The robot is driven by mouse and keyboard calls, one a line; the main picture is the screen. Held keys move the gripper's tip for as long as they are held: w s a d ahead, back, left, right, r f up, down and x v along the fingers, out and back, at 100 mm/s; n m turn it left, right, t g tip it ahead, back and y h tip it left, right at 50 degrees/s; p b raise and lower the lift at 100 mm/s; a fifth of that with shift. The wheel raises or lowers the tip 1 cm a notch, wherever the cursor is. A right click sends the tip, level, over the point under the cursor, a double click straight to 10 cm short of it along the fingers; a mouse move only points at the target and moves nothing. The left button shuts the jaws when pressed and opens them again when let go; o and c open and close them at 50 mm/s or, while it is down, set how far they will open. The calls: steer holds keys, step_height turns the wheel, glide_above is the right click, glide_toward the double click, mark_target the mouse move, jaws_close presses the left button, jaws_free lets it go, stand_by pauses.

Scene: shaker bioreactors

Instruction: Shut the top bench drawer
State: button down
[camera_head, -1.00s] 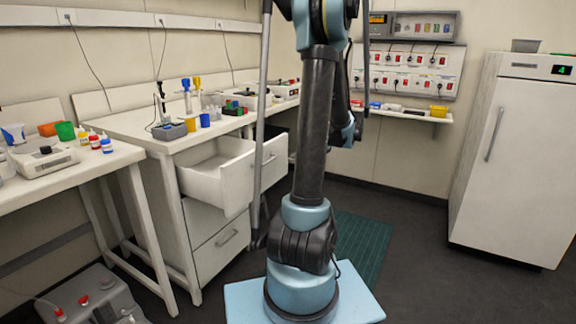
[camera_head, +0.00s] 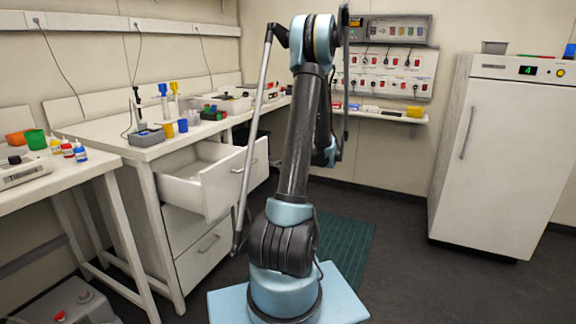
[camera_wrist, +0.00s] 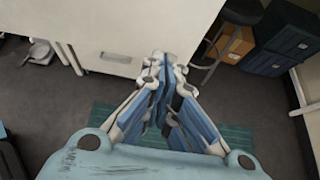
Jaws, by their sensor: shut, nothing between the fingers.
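The top bench drawer (camera_head: 224,187) is white and stands pulled out from the bench, with its inside showing. Its front has a grey handle, partly covered by my arm in the head view. In the wrist view a white panel with a handle (camera_wrist: 117,58), which looks like a drawer front, lies ahead of my gripper. My gripper (camera_wrist: 166,60) is shut and empty, its fingertips overlapping the lower right part of that panel. I cannot tell whether they touch it. In the head view the gripper is mostly hidden behind my arm.
A lower drawer (camera_head: 203,250) below is shut. The bench top (camera_head: 100,130) carries bottles, a pipette stand and racks. A white fridge (camera_head: 490,150) stands at the right. A stool (camera_wrist: 240,12) and boxes (camera_wrist: 290,40) show in the wrist view. Dark floor (camera_head: 395,270) is free at the right.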

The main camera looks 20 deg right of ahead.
mark_target(262, 168)
steer(key=shift+w+a+f, duration=0.3)
steer(key=shift+w+a, duration=0.5)
steer(key=shift+a, duration=0.05)
steer(key=shift+w+a+f, duration=0.25)
steer(key=shift+w+a, duration=0.55)
steer(key=shift+w, duration=0.05)
steer(key=shift+w+a+f, duration=0.3)
steer(key=shift+w+a, duration=0.5)
steer(key=shift+a, duration=0.05)
